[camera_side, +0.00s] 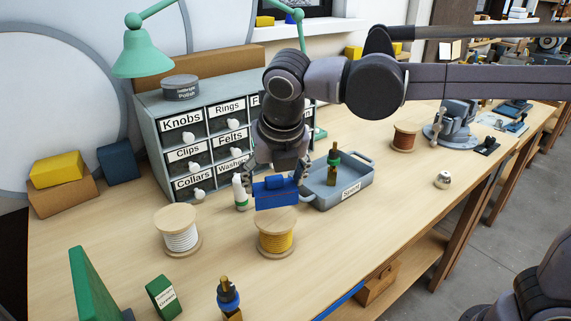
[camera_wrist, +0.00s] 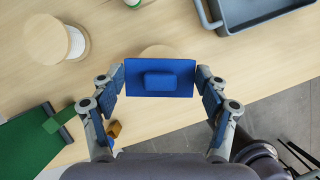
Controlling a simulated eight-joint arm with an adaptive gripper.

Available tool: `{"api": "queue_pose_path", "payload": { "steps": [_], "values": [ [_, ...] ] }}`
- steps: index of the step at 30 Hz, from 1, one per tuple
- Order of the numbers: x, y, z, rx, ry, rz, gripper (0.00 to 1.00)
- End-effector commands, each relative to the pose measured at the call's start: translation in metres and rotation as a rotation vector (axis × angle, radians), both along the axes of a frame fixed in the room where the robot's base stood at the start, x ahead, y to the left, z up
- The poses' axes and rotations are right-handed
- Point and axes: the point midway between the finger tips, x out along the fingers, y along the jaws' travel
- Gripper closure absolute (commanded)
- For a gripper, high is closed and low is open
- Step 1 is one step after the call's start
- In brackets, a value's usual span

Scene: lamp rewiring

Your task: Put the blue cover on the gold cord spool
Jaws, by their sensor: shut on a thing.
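The blue cover (camera_side: 276,194) is a flat blue block with a raised knob. It also shows in the wrist view (camera_wrist: 160,88), spanning between the fingers. My gripper (camera_side: 276,172) is shut on the cover by its two ends. The gold cord spool (camera_side: 276,240) stands upright on the bench, with yellow cord between pale wooden discs. The cover is above and slightly behind the spool's top in the side view. In the wrist view, part of the spool's pale top disc (camera_wrist: 158,51) shows past the cover's upper edge; the rest is hidden. I cannot tell the gap between them.
A white cord spool (camera_side: 180,238) stands left of the gold one. A small white-and-green bottle (camera_side: 240,192) is close behind the cover. A grey tray (camera_side: 352,186) holding a dark bottle is right. A labelled drawer cabinet (camera_side: 172,137) stands behind.

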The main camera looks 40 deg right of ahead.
Motion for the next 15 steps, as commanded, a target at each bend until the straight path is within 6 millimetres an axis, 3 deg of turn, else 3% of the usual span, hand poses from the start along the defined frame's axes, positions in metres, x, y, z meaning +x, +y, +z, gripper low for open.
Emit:
{"api": "queue_pose_path", "payload": {
  "steps": [9,15],
  "values": [
    [0.000,0.000,-0.035,0.000,0.000,0.000,0.59],
    [0.000,-0.001,-0.039,0.000,0.000,0.000,0.59]
  ]
}}
